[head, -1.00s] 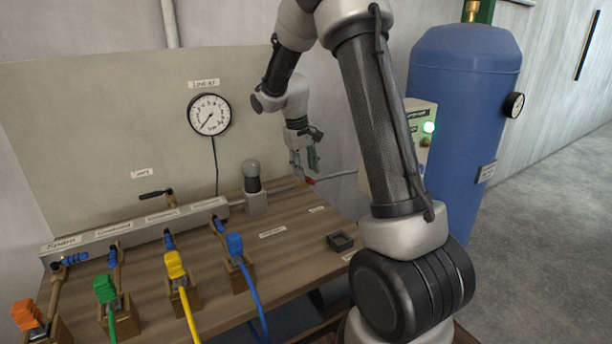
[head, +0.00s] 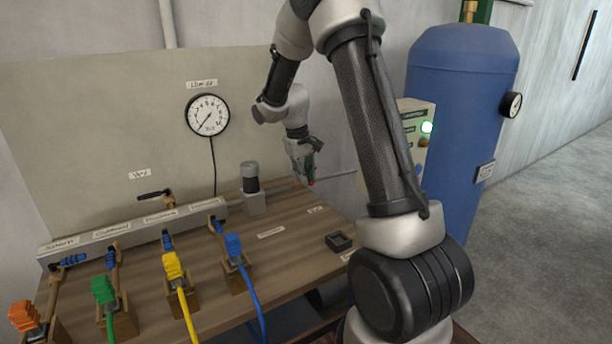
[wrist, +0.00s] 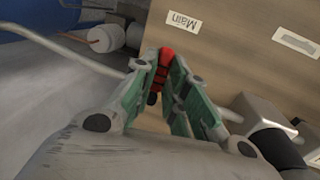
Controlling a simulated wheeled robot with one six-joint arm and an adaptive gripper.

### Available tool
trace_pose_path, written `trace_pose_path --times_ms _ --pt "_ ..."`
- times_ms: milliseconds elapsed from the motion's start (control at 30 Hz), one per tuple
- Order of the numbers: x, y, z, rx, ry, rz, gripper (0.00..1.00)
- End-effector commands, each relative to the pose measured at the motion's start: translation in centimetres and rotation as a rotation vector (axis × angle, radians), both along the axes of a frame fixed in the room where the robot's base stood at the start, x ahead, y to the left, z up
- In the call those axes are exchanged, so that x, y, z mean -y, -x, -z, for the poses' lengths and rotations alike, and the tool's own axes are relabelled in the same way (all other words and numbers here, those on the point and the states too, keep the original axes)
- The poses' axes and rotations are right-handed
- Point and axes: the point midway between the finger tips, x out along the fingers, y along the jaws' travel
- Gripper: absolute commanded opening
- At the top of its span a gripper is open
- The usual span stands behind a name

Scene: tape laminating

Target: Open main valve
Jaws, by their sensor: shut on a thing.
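The main valve's red handle (wrist: 165,62) shows in the wrist view between the green-padded fingertips of my gripper (wrist: 166,82). The gripper is shut on the handle, and the fingers hide part of it. In the head view my gripper (head: 307,170) points down at the back right edge of the wooden bench, over the grey pipe. Only a small red tip of the handle (head: 311,183) shows below the fingers there. The valve body is mostly hidden. A label reading "Main" (wrist: 183,23) lies on the bench beside the handle.
A grey regulator with a dark knob (head: 252,189) stands left of the gripper on the bench. A gauge (head: 207,115) hangs on the back panel. A manifold (head: 130,232) with several coloured connectors lies at left.

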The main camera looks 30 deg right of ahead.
Motion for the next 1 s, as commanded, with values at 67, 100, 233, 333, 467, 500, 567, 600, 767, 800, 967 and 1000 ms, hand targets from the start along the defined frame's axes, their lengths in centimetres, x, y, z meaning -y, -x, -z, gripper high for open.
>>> trace_pose_path --times_ms 67,100,233,333,467,500,567,600,767,800,967,1000 --pt "0.0 0.0 0.0 0.0 0.0 0.008 0.0" --pt "-0.1 0.0 0.0 -0.001 0.0 0.015 0.0" --pt "-0.2 0.0 0.0 -0.001 0.0 0.059 0.0" --pt "-0.5 -0.1 0.0 -0.001 0.0 0.114 0.0" --pt "-0.9 -0.2 0.0 0.001 0.0 0.214 0.0" --pt "-1.0 -0.2 0.0 0.0 0.0 0.249 0.0" --pt "-1.2 -0.3 0.0 -0.001 0.0 0.303 0.0" --pt "-1.4 -0.4 0.0 -0.001 0.0 0.341 0.0" --pt "-1.9 -0.7 0.0 -0.001 0.0 0.494 0.0" --pt "-2.1 -0.8 0.0 0.0 0.0 0.531 0.0" --pt "-2.5 -1.2 0.0 0.0 0.0 0.685 0.0" --pt "-2.6 -1.3 0.0 0.0 0.0 0.723 0.0"
